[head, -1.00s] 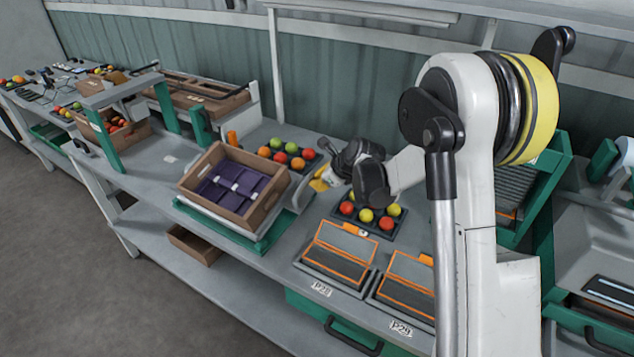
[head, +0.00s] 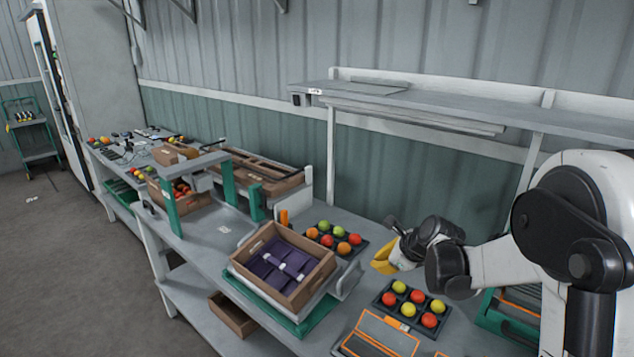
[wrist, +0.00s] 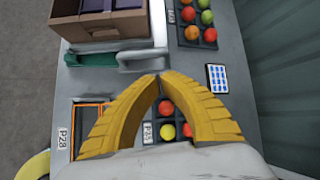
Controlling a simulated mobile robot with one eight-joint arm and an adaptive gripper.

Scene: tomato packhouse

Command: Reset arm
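My gripper (head: 382,262) has yellow fingers and hangs above the bench, between the two dark tomato trays in the head view. In the wrist view the two ribbed fingertips (wrist: 159,78) meet in an arch, with nothing held between them. Below them in that view lies the near tomato tray (wrist: 153,131), partly hidden by the fingers. That tray also shows in the head view (head: 395,314), with red and yellow-green tomatoes. My arm reaches in from the right side of the head view.
A cardboard crate (head: 238,262) with purple inserts stands on a green-based stand left of my gripper. Another tomato tray (head: 337,246) sits behind. An orange-edged panel (head: 379,338) lies in front. A grey shelf (head: 440,107) runs along the wall above the bench.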

